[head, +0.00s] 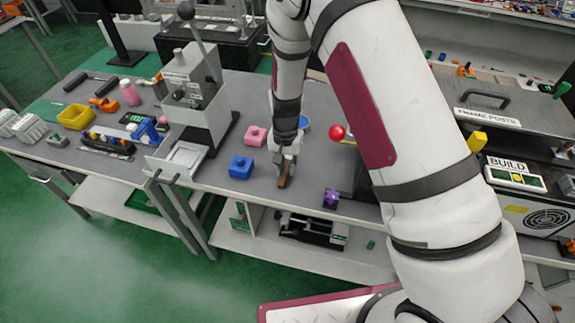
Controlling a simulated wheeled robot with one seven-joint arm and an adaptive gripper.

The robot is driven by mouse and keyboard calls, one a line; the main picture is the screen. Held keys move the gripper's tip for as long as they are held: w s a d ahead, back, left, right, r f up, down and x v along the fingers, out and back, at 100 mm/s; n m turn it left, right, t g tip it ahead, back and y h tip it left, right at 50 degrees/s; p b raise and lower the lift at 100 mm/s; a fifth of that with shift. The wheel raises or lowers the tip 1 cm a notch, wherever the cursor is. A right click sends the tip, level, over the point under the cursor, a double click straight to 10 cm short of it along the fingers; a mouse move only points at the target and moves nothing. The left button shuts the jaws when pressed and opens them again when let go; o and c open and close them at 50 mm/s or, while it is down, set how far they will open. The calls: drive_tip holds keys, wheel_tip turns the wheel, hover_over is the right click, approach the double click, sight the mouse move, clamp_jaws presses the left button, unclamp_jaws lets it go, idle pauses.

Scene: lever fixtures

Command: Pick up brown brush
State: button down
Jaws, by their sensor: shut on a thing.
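The brown brush (283,181) is at the grey table's front part, in the middle of the head view. My gripper (285,160) points down over it and is shut on it. The brush's lower end shows below the fingers; the rest is hidden by my gripper. I cannot tell whether the brush touches the tabletop.
A blue block (241,167) and a pink block (255,136) lie just left of my gripper. A lever press (196,100) stands further left. A purple piece (331,198) sits at the table's front edge, right. A red ball knob (337,132) sticks out nearby.

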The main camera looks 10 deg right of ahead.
sight(286, 170)
wheel_tip(286, 170, up, 10)
drive_tip(key=b, duration=0.1)
idle(0.4)
idle(1.5)
